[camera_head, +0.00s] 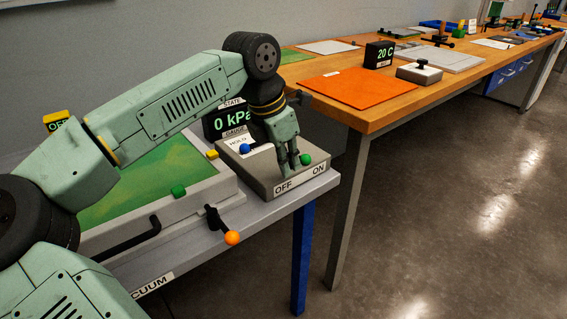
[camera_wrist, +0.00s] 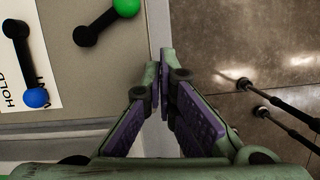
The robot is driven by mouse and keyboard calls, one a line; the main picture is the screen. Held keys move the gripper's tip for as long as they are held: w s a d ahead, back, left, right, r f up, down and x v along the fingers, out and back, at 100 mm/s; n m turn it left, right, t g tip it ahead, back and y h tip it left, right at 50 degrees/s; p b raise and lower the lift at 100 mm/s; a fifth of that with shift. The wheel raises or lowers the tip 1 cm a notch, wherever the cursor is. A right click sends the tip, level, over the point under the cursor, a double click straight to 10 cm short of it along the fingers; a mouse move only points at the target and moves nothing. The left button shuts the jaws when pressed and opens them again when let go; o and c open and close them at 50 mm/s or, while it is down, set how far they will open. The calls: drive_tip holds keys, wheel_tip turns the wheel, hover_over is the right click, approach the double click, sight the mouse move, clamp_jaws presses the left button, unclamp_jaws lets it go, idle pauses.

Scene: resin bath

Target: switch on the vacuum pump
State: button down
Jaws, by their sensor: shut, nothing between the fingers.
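A grey control box (camera_head: 262,180) stands on the bench corner, with OFF and ON labels on its front face. A black lever with a green ball knob (camera_head: 306,159) is on its top, the ball nearer the ON label. The lever also shows in the wrist view (camera_wrist: 93,31). A second lever with a blue ball (camera_head: 245,148) sits by a HOLD label, also in the wrist view (camera_wrist: 36,97). My gripper (camera_head: 294,168) is shut and empty, pointing down near the box's front edge. In the wrist view its fingertips (camera_wrist: 160,75) are apart from the green knob.
A display (camera_head: 229,122) behind the box reads 0 kPa. A wooden bench (camera_head: 375,120) with an orange sheet stands behind. The floor at right is clear.

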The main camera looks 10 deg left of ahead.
drive_tip(key=d+v, duration=0.2)
drive_tip(key=v, duration=0.7)
drive_tip(key=shift+s+a+r, duration=0.2)
drive_tip(key=shift+a+r, duration=0.05)
drive_tip(key=shift+s, duration=0.1)
